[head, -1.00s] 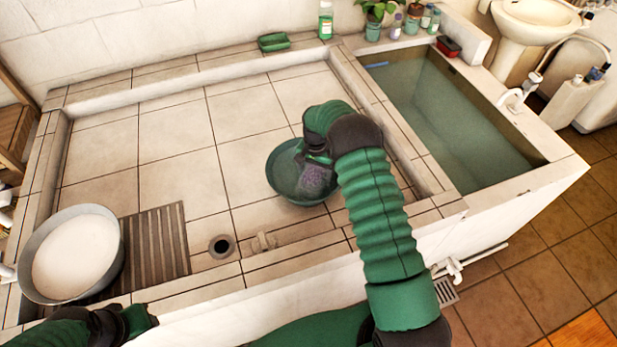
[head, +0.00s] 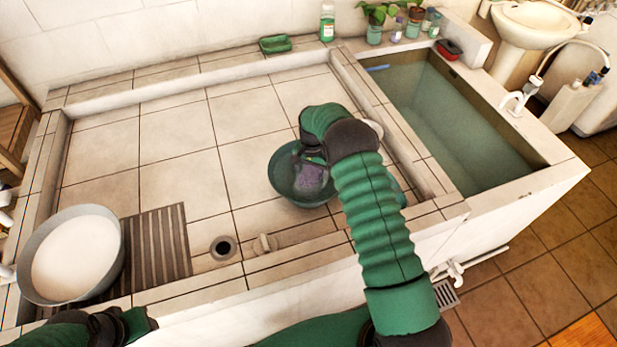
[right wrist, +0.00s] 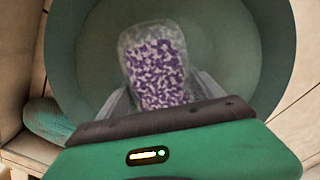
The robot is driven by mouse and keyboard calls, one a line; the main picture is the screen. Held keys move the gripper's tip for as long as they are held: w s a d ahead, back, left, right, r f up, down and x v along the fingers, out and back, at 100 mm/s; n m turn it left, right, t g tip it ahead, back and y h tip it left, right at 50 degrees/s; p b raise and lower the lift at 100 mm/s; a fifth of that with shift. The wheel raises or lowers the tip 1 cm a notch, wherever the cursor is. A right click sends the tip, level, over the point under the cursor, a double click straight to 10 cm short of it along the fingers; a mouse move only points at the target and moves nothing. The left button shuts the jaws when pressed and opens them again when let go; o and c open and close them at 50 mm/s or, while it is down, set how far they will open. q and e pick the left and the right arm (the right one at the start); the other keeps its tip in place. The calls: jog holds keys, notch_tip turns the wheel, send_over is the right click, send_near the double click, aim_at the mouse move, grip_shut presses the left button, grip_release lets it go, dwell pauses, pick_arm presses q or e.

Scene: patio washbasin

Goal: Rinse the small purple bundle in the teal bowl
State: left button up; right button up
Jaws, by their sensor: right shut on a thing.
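The teal bowl (head: 283,193) stands on the tiled basin floor near its front right and holds water. My right gripper (head: 309,163) reaches down into the bowl. In the right wrist view, its fingers (right wrist: 160,98) are shut on the small purple bundle (right wrist: 155,75), which is mottled purple and white with a pale upper end. The bundle also shows in the head view (head: 311,180) inside the bowl. I cannot tell how deep it is in the water. My left gripper (head: 132,322) is at the lower left, away from the bowl; its fingers are not clear.
A grey basin with whitish contents (head: 118,250) stands at the left beside a slatted board (head: 160,243). A drain hole (head: 222,247) and a small tap-like fitting (head: 264,243) are at the front. A water trough (head: 455,115) is at the right. The middle tiles are clear.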

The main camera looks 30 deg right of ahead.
jog(key=shift+s+d+r, duration=0.15)
jog(key=shift+s+d, duration=0.15)
jog(key=shift+s, duration=0.15)
jog(key=shift+s+d+p, duration=0.25)
jog(key=shift+s+p, duration=0.05)
jog(key=shift+s, duration=0.05)
jog(key=shift+w+a+f+b, duration=0.2)
jog(key=shift+w+f+b, duration=0.15)
jog(key=shift+w+b, duration=0.1)
jog(key=w+a+b, duration=0.1)
jog(key=w+a, duration=0.1)
jog(key=w, duration=0.1)
jog(key=shift+w+a+b, duration=0.1)
jog(key=shift+b, duration=0.3)
jog(key=shift+w+a+r, duration=0.15)
jog(key=shift+w+a, duration=0.25)
jog(key=shift+w, duration=0.05)
